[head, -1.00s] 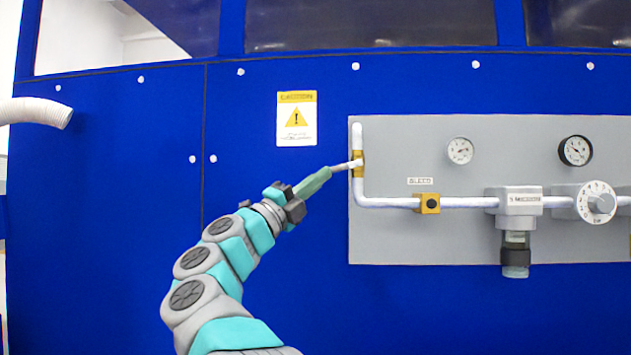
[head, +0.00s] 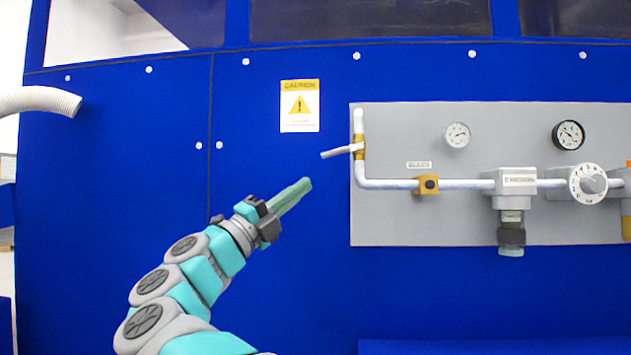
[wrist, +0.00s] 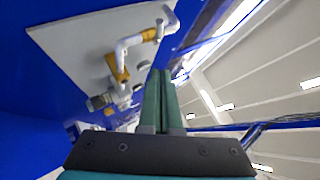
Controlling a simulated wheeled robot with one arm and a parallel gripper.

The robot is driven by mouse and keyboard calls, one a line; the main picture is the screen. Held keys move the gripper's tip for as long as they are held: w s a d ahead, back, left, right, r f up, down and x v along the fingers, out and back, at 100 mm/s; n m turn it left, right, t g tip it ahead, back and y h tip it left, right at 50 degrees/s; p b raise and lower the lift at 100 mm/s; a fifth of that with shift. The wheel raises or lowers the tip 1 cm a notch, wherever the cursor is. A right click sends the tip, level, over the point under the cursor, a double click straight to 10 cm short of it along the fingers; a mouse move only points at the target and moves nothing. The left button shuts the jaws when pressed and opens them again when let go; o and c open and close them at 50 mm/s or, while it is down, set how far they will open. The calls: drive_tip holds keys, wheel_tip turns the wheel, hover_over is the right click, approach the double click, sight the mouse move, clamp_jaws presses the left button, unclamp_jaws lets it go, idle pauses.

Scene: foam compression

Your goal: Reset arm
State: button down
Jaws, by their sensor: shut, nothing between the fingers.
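My gripper (head: 306,184) is at the end of my grey and teal arm, in front of the blue wall. Its long green fingers are together and hold nothing. They point up and right, below and left of a small lever handle (head: 337,152) on a brass valve (head: 359,147), with a visible gap in the head view. In the wrist view the fingers (wrist: 163,75) lie side by side, pointing up past the grey panel.
The grey panel (head: 440,225) carries white piping, two gauges (head: 457,135), a second brass valve (head: 428,185), a regulator (head: 510,182) and a dial (head: 589,184). A caution sign (head: 299,106) is on the blue wall (head: 120,180). A white hose (head: 40,101) sticks out at left. The space around my gripper looks clear.

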drive_tip(key=shift+v, duration=1.2)
